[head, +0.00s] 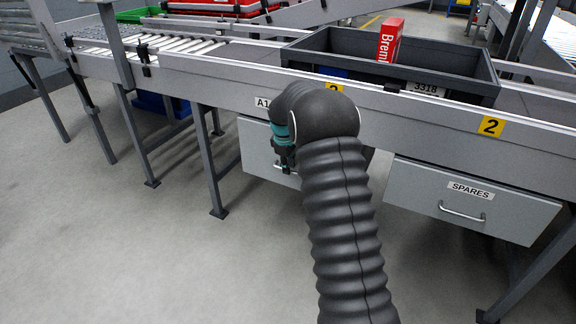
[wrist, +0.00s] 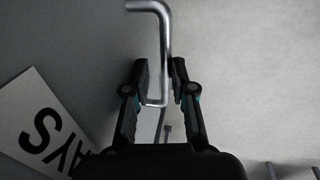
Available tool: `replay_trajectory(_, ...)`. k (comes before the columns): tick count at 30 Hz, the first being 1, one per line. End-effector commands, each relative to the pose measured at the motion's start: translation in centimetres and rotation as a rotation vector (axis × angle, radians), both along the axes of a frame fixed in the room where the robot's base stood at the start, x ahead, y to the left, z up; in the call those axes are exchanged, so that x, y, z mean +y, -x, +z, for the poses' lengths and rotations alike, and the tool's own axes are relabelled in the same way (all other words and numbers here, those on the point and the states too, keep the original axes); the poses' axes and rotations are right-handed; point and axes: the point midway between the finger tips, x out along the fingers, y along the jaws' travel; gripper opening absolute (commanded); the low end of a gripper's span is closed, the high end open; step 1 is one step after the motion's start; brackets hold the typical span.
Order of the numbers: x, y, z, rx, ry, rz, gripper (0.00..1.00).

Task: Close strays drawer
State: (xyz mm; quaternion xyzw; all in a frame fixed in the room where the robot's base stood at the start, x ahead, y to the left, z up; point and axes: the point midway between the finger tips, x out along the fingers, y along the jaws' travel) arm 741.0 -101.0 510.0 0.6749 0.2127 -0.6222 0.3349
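The left grey drawer (head: 256,147) hangs under the conveyor, partly hidden behind my arm. Its label is hidden in the head view; in the wrist view a white label (wrist: 42,125) ending in "AYS" shows on the drawer front. I cannot tell how far out the drawer stands. Its bent metal handle (wrist: 164,40) runs between the fingers of my gripper (wrist: 160,80). The fingers stand apart, one on each side of the bar. The right finger is very close to the bar, and a gap shows at the left one. In the head view my gripper (head: 285,160) is at the drawer front.
A second drawer labelled SPARES (head: 470,212) hangs to the right. A dark tote (head: 440,92) with a red box (head: 389,40) stands on the conveyor above. Conveyor legs (head: 208,160) stand left of the drawer. The floor (head: 150,240) in front is clear.

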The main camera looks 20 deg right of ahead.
Motion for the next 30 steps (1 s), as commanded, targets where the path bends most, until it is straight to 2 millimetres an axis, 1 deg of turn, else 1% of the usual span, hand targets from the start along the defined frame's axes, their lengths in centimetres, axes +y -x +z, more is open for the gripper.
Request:
replay_trajectory(8,0.1,0.1,0.0,0.002,-0.001,0.001,0.23)
replay_trajectory(11,0.2,0.1,0.5,0.001,-0.001,0.001,0.23)
replay_trajectory(13,0.3,0.2,1.2,0.001,-0.001,0.001,0.23)
replay_trajectory(17,0.6,0.5,3.4,-0.001,-0.001,0.000,0.23)
replay_trajectory(24,1.2,1.1,8.0,-0.001,0.000,0.000,0.23)
replay_trajectory(30,1.5,1.4,10.7,-0.001,-0.001,0.000,0.23)
